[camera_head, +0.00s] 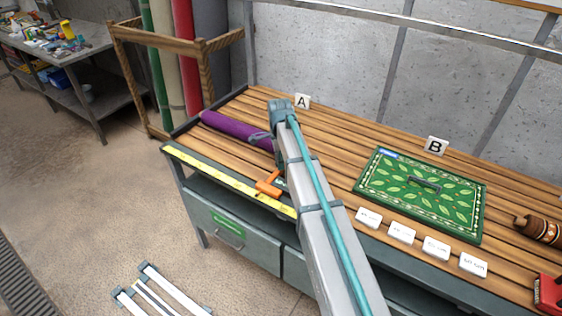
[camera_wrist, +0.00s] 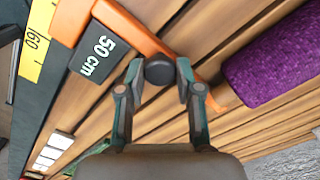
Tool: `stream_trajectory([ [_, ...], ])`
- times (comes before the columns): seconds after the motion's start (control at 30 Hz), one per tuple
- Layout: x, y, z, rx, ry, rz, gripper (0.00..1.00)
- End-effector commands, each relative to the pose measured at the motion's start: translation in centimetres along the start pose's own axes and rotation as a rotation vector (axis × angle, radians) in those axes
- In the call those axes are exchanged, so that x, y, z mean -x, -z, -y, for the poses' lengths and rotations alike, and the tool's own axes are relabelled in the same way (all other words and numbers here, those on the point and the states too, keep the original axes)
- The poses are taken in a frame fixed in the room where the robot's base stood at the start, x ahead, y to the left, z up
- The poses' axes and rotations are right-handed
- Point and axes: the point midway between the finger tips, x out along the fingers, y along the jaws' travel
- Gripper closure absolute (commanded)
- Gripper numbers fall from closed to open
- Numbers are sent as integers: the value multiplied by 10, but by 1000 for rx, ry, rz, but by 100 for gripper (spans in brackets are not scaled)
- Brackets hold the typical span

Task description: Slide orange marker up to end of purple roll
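The purple roll (camera_head: 235,129) lies on the slatted bench top at the left; its near end is partly hidden by my arm. In the wrist view the roll (camera_wrist: 275,62) is at the right. The orange marker (camera_head: 268,184) sits at the bench's front edge on the yellow scale. In the wrist view the marker (camera_wrist: 140,38) carries a black "50 cm" label and a dark round knob (camera_wrist: 160,70). Its far orange tip is close beside the roll's end; I cannot tell if they touch. My gripper (camera_wrist: 160,76) has its fingertips closed against both sides of the knob.
The yellow scale (camera_head: 225,178) runs along the bench's front edge. A green leaf-patterned rug (camera_head: 460,193) lies at the right, with several white cards (camera_head: 402,233) in front. Signs A (camera_head: 302,101) and B (camera_head: 436,146) stand at the back. A wooden rack (camera_head: 222,42) stands left.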

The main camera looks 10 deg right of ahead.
Motion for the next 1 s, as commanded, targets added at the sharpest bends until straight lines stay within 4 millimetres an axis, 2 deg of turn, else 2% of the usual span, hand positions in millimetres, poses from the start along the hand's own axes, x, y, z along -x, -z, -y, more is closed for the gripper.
stream_trajectory([
  [0.03,0,0,0,0,1,2,59],
  [0.13,0,0,0,0,1,1,42],
  [0.17,0,0,0,0,1,1,41],
  [0.57,6,0,0,0,2,1,41],
  [0.77,34,0,1,0,3,1,41],
  [1.0,80,0,1,0,3,1,41],
])
